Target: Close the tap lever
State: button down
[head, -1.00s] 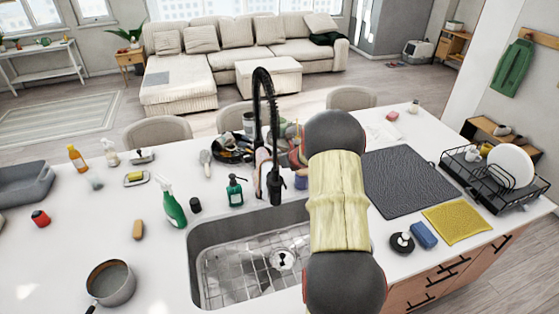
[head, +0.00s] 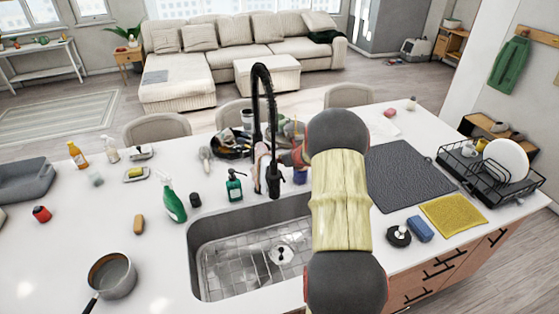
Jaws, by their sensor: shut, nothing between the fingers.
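The black tap (head: 257,120) stands at the back edge of the sink (head: 210,235), with its tall hose arched over and its spray head (head: 273,182) hanging down. I cannot make out the lever clearly among the tap's base and the things behind it. My arm crosses the view just right of the tap and covers the sink's right part. Contact with the tap cannot be told.
A green soap bottle (head: 235,186) and a spray bottle (head: 173,201) stand left of the tap. A dark bowl of utensils (head: 231,146) is behind it. A dark mat (head: 405,178), a yellow cloth (head: 452,215) and a dish rack (head: 478,180) lie right of my arm.

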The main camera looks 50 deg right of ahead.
jog(key=v, duration=1)
jog(key=t+h+b, duration=0.2)
jog(key=t+b, duration=0.6)
jog(key=b, duration=1.1)
send_near(274, 155)
jog(key=w+d+r+b, duration=0.2)
jog(key=w, duration=0.4)
jog(key=shift+d+b, duration=0.3)
jog(key=shift+b, duration=0.05)
jog(key=shift+w, duration=0.15)
